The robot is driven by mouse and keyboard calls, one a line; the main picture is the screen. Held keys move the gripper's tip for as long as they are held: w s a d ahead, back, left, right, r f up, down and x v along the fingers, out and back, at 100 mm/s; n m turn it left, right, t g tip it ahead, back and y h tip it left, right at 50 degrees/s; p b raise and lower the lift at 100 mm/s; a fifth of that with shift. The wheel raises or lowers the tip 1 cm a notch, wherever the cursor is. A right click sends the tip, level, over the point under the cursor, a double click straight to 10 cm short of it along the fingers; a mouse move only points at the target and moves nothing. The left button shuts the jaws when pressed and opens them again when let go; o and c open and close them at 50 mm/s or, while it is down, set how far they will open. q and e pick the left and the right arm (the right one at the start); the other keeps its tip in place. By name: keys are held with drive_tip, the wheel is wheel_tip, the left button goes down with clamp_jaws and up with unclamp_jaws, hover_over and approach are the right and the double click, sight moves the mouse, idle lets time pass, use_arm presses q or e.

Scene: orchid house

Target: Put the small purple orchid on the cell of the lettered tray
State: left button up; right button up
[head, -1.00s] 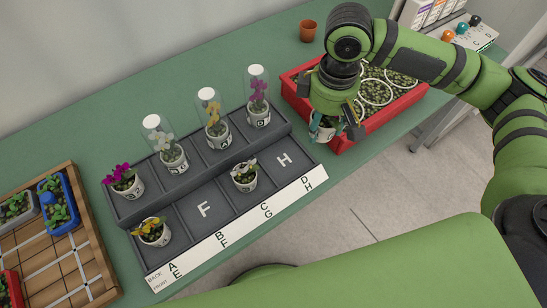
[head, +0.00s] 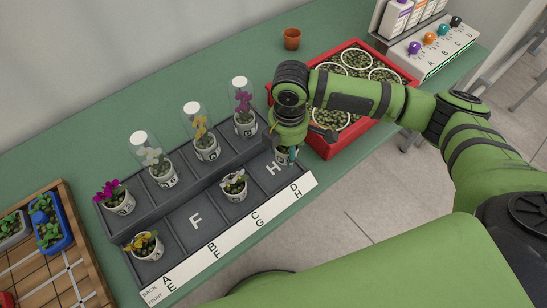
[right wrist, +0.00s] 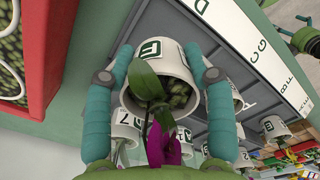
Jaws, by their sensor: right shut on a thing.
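My right gripper (head: 287,150) is shut on a small white pot (right wrist: 160,72) with green leaves and a purple flower (right wrist: 172,148), the small purple orchid. In the head view the pot (head: 283,157) is mostly hidden under the gripper, at the far side of cell H (head: 272,170) of the dark lettered tray (head: 178,245). I cannot tell whether it touches the tray. A green and black part at the right wrist view's upper right may be my left gripper (right wrist: 303,40); its jaws are unclear.
Cell F (head: 196,221) is empty. A white orchid (head: 234,186) stands left of H, a yellow one (head: 144,245) at the front left. Domed orchids and a magenta orchid (head: 115,198) fill the back row. A red crate (head: 345,150) is close on the right.

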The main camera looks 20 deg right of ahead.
sight(274, 168)
drive_tip(key=a, duration=0.1)
drive_tip(key=w+a+f, duration=0.1)
drive_tip(key=shift+a+f, duration=0.2)
drive_tip(key=shift+a, duration=0.1)
drive_tip(key=shift+a+f, duration=0.15)
wheel_tip(274, 168, down, 3)
drive_tip(key=shift+f+p, duration=0.1)
drive_tip(key=shift+p, duration=0.5)
use_arm(q)
drive_tip(key=shift+w+d+r, duration=0.1)
drive_tip(key=shift+d+r, duration=0.4)
drive_tip(key=shift+r, duration=0.25)
use_arm(e)
drive_tip(key=shift+f, duration=0.45)
use_arm(q)
drive_tip(key=shift+a, duration=0.1)
use_arm(e)
drive_tip(key=shift+f, duration=0.1)
drive_tip(key=o, duration=1.3)
use_arm(q)
drive_tip(key=shift+a, duration=0.1)
drive_tip(key=shift+f+b, duration=0.95)
use_arm(e)
wheel_tip(274, 168, up, 12)
